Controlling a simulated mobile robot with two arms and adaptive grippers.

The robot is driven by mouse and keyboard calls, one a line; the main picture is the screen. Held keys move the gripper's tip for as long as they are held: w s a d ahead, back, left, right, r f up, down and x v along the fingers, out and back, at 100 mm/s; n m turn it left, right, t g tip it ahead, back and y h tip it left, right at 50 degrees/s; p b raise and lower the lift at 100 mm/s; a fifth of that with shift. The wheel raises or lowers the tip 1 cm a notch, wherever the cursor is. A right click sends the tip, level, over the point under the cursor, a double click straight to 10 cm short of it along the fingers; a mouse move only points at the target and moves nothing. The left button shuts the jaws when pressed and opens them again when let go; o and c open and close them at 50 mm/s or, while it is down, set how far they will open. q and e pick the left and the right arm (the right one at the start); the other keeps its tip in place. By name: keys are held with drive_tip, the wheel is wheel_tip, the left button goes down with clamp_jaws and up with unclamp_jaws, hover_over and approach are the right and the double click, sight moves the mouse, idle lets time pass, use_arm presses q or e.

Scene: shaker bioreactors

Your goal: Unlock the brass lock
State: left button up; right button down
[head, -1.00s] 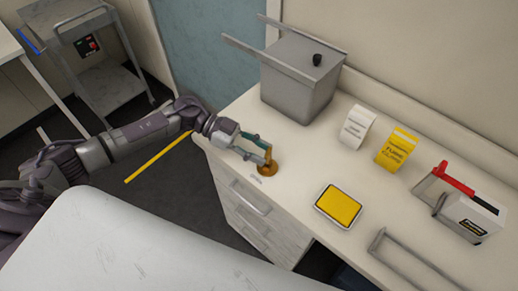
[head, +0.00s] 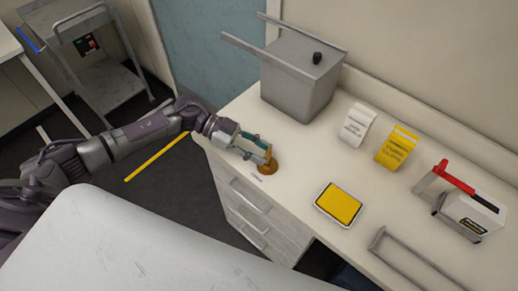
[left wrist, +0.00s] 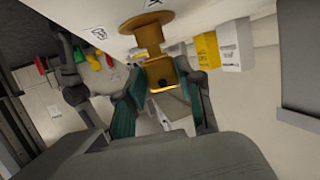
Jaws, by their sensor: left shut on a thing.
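The brass lock (head: 267,167) is a small brass piece on a round base at the near left edge of the white counter. In the left wrist view the brass lock (left wrist: 159,71) shows a round flange, a neck and a block with a small dark hole. My left gripper (head: 261,153) comes in from the left and is shut on the brass block. In the left wrist view its two teal-padded fingers (left wrist: 160,95) stand one on each side of the block. The gripper hides part of the lock in the head view. My right gripper is not in view.
A grey lidded bin (head: 299,78) stands behind the lock. Drawers (head: 250,200) are below the counter edge.

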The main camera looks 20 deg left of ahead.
use_arm(q)
drive_tip(key=shift+f, duration=0.5)
idle(0.7)
drive_tip(key=o, duration=1.2)
drive_tip(key=shift+a, duration=0.1)
drive_tip(key=v, duration=1.1)
drive_tip(key=shift+a+r, duration=0.1)
drive_tip(key=shift+a, duration=0.3)
